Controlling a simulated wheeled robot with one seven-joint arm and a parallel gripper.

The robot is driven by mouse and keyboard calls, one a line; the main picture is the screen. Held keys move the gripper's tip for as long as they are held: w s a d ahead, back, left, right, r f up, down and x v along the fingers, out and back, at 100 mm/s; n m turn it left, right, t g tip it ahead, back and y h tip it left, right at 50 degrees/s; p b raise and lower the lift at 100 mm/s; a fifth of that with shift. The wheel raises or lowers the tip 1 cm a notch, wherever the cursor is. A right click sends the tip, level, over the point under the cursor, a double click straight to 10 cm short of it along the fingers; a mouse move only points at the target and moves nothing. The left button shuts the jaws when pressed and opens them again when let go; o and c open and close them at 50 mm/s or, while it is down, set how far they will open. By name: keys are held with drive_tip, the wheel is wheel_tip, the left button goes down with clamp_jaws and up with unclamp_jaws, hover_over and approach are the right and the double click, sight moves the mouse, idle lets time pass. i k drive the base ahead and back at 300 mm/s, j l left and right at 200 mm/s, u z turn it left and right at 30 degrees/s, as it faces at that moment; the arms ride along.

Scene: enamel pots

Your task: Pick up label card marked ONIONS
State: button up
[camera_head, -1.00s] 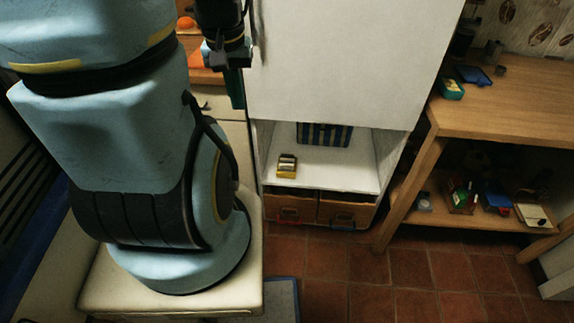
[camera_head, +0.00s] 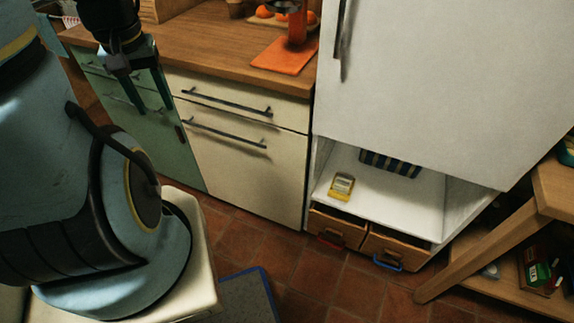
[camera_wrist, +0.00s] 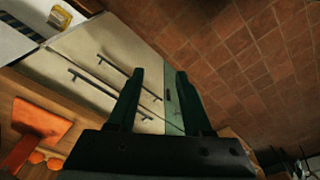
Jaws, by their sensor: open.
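I cannot make out a label card marked ONIONS in either view; no lettering is readable. My gripper (camera_head: 151,110) is open and empty, fingers pointing down, in front of the green and cream cabinet fronts at the upper left of the head view. Its two dark green fingers also show spread apart in the wrist view (camera_wrist: 160,74). A small yellow and white object (camera_head: 341,186) lies on the white open shelf (camera_head: 395,203), well to the right of my gripper. It also shows in the wrist view (camera_wrist: 59,17), too small to identify.
A striped blue and white object (camera_head: 390,163) sits at the back of the shelf. Two wooden drawers (camera_head: 365,240) are below it. An orange stand (camera_head: 285,57) is on the wooden counter (camera_head: 205,45). A wooden bench (camera_head: 490,240) stands at the right. The tiled floor (camera_head: 310,275) between is mostly clear.

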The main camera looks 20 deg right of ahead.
sight(343, 181)
drive_tip(key=k+l+u, duration=0.2)
drive_tip(key=l+u, duration=0.15)
drive_tip(key=k+l+u, duration=0.65)
drive_tip(key=k+l, duration=0.15)
